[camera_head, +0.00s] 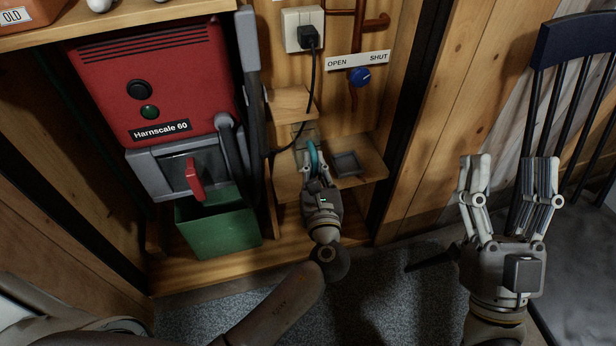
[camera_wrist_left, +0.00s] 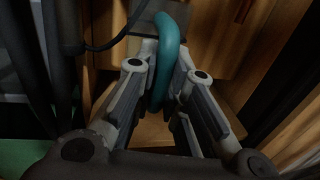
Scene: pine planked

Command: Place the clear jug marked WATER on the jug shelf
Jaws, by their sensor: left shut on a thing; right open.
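A teal curved handle (camera_head: 315,158) stands above a small wooden shelf (camera_head: 373,163) at the middle of the head view. I take it for the handle of the clear jug; the jug's body is hard to make out, and no WATER mark is readable. My left gripper (camera_head: 314,170) is shut on this handle. In the left wrist view the handle (camera_wrist_left: 167,60) runs between the fingers of my left gripper (camera_wrist_left: 167,75). I cannot tell whether the jug touches the shelf. My right gripper (camera_head: 511,165) is open and empty at the right, well away from the shelf.
A grey square dish (camera_head: 347,164) lies on the shelf right of the handle. A red Harnscale 60 machine (camera_head: 150,80) and a green bin (camera_head: 215,228) stand left. A black cable (camera_head: 312,80) hangs behind the gripper. A blue knob (camera_head: 360,77) and a dark chair (camera_head: 585,40) are right.

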